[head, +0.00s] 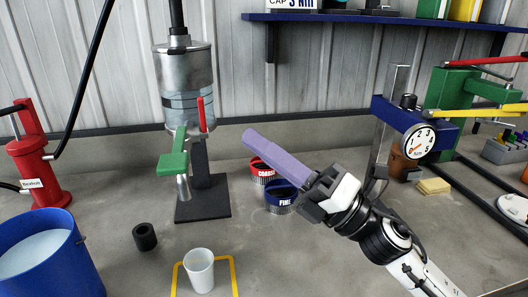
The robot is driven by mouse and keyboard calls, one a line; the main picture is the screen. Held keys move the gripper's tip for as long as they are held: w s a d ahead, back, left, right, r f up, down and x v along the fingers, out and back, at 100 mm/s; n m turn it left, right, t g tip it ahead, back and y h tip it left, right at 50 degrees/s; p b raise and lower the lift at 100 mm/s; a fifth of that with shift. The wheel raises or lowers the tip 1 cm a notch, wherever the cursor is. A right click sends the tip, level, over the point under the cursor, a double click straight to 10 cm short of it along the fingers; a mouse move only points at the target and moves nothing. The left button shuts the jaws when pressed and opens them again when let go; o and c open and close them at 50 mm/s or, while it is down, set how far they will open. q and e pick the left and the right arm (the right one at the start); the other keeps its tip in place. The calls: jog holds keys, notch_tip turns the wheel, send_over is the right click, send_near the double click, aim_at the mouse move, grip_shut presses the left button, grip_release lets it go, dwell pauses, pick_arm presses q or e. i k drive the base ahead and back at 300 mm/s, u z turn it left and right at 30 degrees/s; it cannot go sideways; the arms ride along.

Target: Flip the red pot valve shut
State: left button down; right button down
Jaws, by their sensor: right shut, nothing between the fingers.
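The pot (184,75) is a metal cylinder with a sight window, mounted on a dark stand at the left of centre. The red valve lever (201,114) stands upright at the pot's lower right side. My right gripper (251,138) has long lavender fingers, pressed together and empty. They point up and left, to the right of the red lever and lower in the picture, apart from it. My left gripper is not in view.
A white cup (199,270) stands in a yellow bracket outline below the spout. Red (262,170) and blue (279,197) tubs sit behind my fingers. A gauge (419,140) stands right.

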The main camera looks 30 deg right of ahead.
aim_at(204, 133)
jog(key=k, duration=1)
